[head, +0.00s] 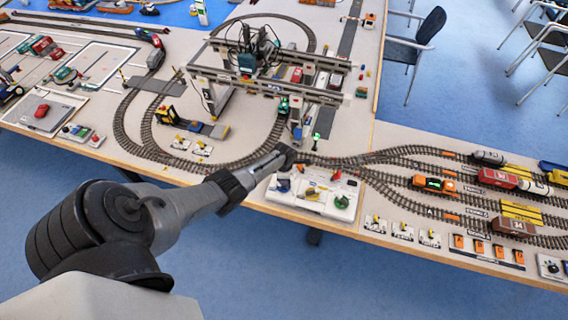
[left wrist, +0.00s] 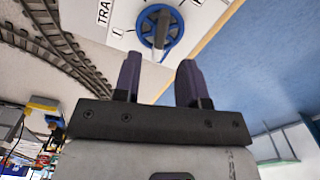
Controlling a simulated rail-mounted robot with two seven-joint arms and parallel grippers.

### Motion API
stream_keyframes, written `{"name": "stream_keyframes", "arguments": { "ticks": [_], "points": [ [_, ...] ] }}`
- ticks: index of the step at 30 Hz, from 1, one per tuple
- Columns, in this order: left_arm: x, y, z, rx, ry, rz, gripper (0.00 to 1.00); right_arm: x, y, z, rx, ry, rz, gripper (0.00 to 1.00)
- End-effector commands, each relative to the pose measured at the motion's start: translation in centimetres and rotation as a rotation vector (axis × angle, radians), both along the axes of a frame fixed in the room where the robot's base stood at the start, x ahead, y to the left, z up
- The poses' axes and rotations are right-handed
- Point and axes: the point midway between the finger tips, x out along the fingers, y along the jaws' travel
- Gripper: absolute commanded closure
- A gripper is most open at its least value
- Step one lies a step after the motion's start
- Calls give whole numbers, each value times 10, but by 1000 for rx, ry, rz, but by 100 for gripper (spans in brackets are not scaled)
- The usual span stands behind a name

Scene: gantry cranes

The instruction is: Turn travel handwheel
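The blue handwheel (left wrist: 174,27) shows at the top of the left wrist view, on a white panel (left wrist: 207,12) with partly cut-off lettering starting "TRA". In the head view my left arm reaches over the white control panel (head: 318,212) at the table's front edge. A blue part (head: 283,185) shows at the panel's left, beside yellow and green controls; its form is too small to tell. My right gripper is not in view.
Model railway tracks (head: 400,155) curve behind and right of the panel. A gantry crane (head: 265,75) stands behind it. Small signs and switches line the front edge on both sides. Blue floor lies in front; chairs (head: 415,50) stand at the back right.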

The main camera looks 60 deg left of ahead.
Motion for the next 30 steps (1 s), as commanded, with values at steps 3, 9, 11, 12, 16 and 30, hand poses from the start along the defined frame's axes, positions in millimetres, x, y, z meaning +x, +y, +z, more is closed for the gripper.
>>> {"name": "stream_keyframes", "arguments": {
  "ticks": [3,9,11,12,16,30],
  "points": [
    [0,0,29,0,-1,-2,62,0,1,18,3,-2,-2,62],
    [-1,0,56,1,-1,-1,62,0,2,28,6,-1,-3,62],
    [0,0,62,0,-1,0,62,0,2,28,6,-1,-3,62],
    [0,0,66,-1,-1,0,62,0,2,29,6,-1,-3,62],
    [0,0,75,-1,-1,0,62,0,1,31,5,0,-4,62],
    [0,-1,79,-1,1,0,62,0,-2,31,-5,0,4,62]
  ]
}}
